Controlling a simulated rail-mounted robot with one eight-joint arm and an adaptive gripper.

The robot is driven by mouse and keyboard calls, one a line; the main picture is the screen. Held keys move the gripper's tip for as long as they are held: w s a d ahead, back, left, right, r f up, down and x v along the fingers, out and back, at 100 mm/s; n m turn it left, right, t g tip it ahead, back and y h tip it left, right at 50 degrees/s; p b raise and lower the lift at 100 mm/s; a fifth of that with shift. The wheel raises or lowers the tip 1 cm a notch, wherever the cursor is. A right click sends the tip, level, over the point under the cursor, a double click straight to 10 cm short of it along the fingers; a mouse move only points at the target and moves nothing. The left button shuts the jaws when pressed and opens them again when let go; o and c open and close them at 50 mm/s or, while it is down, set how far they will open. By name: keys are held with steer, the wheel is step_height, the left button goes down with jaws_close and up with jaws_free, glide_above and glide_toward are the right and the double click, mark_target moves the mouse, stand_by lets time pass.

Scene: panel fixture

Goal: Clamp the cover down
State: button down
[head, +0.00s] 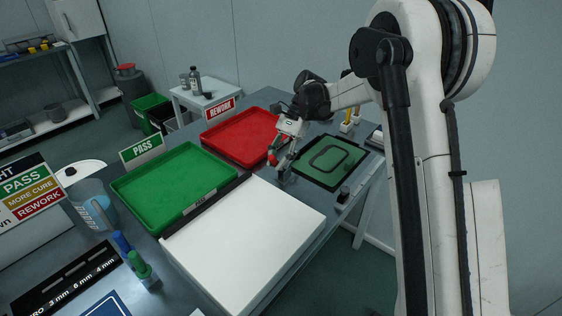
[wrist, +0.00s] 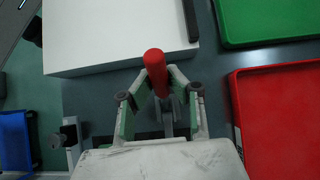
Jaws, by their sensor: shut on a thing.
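My gripper (head: 279,150) is at the left side of the panel fixture, shut on the red clamp handle (wrist: 154,62). In the wrist view, my gripper's fingers (wrist: 157,84) close on both sides of this handle, which stands up between them. The handle's red end also shows in the head view (head: 272,158). The clamp's metal body (head: 284,176) is below the fingers, partly hidden. The green panel (head: 318,172) lies in the fixture with a dark rounded outline on it. I cannot tell a separate cover from the panel. A second dark clamp-like part (head: 343,195) stands at the near edge.
A white block (head: 245,240) fills the near part of the bench. Yellow-topped posts (head: 347,125) stand behind the fixture.

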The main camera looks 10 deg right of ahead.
steer(key=c, duration=1.6)
jaws_free()
steer(key=shift+c, duration=0.2)
step_height(320, 180, up, 10)
steer(key=shift+c, duration=0.5)
